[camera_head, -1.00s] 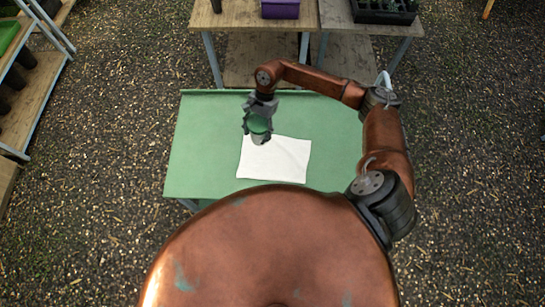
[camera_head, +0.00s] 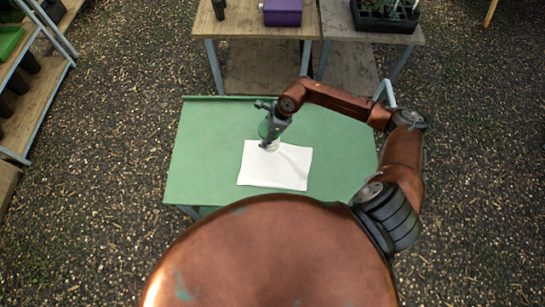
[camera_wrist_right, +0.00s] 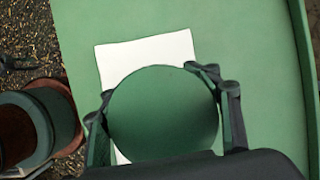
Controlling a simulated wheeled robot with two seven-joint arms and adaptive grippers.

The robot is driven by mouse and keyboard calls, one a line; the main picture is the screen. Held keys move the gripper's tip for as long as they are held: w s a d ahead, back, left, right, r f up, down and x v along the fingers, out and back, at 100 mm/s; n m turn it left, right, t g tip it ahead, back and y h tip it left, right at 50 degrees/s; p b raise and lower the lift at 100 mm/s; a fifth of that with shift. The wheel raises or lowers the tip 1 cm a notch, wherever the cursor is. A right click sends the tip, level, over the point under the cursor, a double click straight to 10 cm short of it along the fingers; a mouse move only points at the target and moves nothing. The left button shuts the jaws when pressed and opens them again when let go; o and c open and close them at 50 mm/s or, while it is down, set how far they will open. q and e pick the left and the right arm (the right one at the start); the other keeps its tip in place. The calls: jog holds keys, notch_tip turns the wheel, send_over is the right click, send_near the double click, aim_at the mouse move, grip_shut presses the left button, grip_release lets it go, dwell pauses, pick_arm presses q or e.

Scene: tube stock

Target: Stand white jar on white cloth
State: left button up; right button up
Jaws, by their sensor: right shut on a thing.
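The white jar (camera_head: 271,147) has a green lid, which fills the middle of the right wrist view (camera_wrist_right: 162,112). My right gripper (camera_head: 268,135) is shut around the jar, with one finger on each side of the lid. The white cloth (camera_head: 272,172) lies flat on the green table. The jar appears at the cloth's far edge in the head view; I cannot tell whether it touches the cloth. In the right wrist view the cloth (camera_wrist_right: 145,54) shows behind and beside the lid. My left gripper is not in view.
The green table (camera_head: 205,140) is otherwise bare around the cloth. Behind it stand wooden benches with a purple box (camera_head: 283,14), a black pot (camera_head: 218,9) and a black plant tray (camera_head: 385,17). Shelves with dark pots stand at the far left.

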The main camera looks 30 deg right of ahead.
jog(key=s+f, duration=0.2)
jog(key=f, duration=0.1)
jog(key=s+f, duration=0.2)
jog(key=f, duration=0.1)
jog(key=s+f, duration=0.2)
jog(key=f, duration=0.1)
jog(key=shift+p, duration=0.4)
jog(key=shift+d+f, duration=0.1)
jog(key=shift+f, duration=0.15)
